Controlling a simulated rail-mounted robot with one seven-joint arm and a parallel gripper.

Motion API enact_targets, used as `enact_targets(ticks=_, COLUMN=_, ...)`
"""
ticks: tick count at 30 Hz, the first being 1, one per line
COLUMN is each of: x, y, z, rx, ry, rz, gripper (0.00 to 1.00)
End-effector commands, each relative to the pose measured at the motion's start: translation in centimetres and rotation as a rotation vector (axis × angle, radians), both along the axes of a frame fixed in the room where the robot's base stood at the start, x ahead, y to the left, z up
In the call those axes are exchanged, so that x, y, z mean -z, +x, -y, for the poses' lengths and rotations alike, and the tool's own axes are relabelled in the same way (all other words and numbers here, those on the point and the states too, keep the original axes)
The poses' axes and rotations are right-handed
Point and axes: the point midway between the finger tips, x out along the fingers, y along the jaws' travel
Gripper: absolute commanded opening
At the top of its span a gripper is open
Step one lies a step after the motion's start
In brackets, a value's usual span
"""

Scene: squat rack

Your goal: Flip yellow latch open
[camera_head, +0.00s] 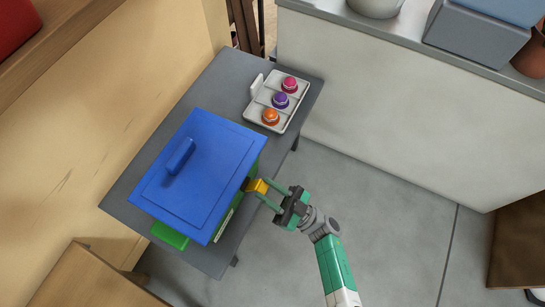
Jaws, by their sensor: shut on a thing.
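A green box (168,236) with a blue lid (195,170) stands on a dark grey table. The lid lies on the box and has a raised blue handle (180,157). A yellow latch (257,185) is on the right side of the box, just below the lid's edge. My gripper (264,192) reaches in from the right and is shut on the yellow latch, with one finger on each side of it. Part of the latch is hidden by the fingers and the lid's edge, so its exact angle is hard to tell.
A white tray (254,108) with pink, purple and orange round items stands at the back of the grey table (125,204). A beige wall (150,60) is at the left and a white counter (380,110) at the back right. The floor around my arm is clear.

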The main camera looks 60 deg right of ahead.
Motion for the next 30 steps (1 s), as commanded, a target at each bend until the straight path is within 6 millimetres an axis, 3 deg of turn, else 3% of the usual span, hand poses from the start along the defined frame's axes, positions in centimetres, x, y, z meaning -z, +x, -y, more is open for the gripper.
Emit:
enact_targets(ticks=7, x=-0.1, y=0.0, z=0.0, rx=0.000, ry=0.000, rz=0.001, gripper=0.00)
enact_targets(ticks=8, x=-0.1, y=0.0, z=0.0, rx=0.000, ry=0.000, rz=0.001, gripper=0.32)
enact_targets(ticks=11, x=-0.1, y=0.0, z=0.0, rx=0.000, ry=0.000, rz=0.001, gripper=0.52)
enact_targets(ticks=20, x=0.1, y=-0.2, z=0.1, rx=0.000, ry=0.001, rz=-0.001, gripper=0.53)
enact_targets(ticks=30, x=3.5, y=-5.3, z=0.6, rx=0.002, ry=0.002, rz=0.000, gripper=0.53)
